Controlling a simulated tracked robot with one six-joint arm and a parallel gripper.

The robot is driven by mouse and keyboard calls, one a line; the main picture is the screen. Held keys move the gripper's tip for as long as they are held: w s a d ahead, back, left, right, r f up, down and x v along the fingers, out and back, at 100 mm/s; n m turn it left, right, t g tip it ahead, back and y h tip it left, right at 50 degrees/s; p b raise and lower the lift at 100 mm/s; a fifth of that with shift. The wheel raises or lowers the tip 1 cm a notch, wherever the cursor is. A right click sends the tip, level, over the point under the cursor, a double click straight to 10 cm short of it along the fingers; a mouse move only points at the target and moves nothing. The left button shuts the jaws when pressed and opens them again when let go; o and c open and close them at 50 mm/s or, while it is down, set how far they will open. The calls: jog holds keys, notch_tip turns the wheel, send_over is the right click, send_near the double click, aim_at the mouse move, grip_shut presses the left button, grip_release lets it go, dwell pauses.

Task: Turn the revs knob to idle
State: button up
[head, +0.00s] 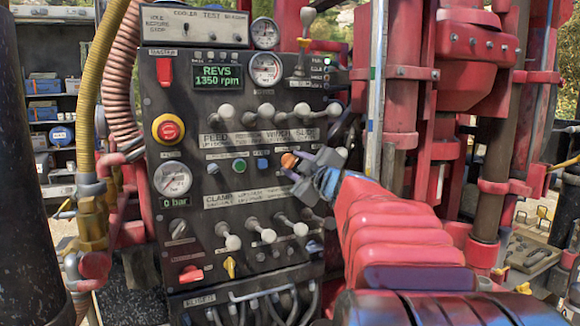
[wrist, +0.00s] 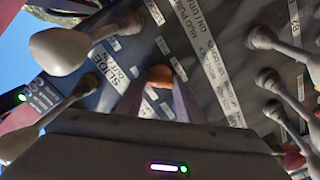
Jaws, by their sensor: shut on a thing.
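An orange knob (head: 289,160) sits at the right end of a row of small controls on the dark panel (head: 190,100). It also shows in the wrist view (wrist: 160,76), between my finger tips. My gripper (head: 295,164) is shut on this knob, with one purple-grey finger on each side of it. The gripper also shows in the wrist view (wrist: 160,86). The knob's own label is too small to read. A green display (head: 217,76) reads REVS 1350 rpm.
Levers with pale ball ends stand above (head: 266,109) and below (head: 268,235) the knob, close around my gripper. A red stop button (head: 169,129) and a gauge (head: 172,178) are at the panel's left. Red machinery (head: 470,40) stands at the right.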

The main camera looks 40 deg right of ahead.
jog(key=n, duration=0.4)
jog(key=shift+w+a+f, duration=0.1)
jog(key=shift+f, duration=0.05)
jog(key=shift+n, duration=2.1)
jog(key=o, duration=1.1)
jog(key=shift+s+a, duration=0.15)
jog(key=shift+s, duration=0.55)
jog(key=v, duration=1.2)
jog(key=shift+s+a, duration=0.1)
jog(key=shift+s, duration=0.05)
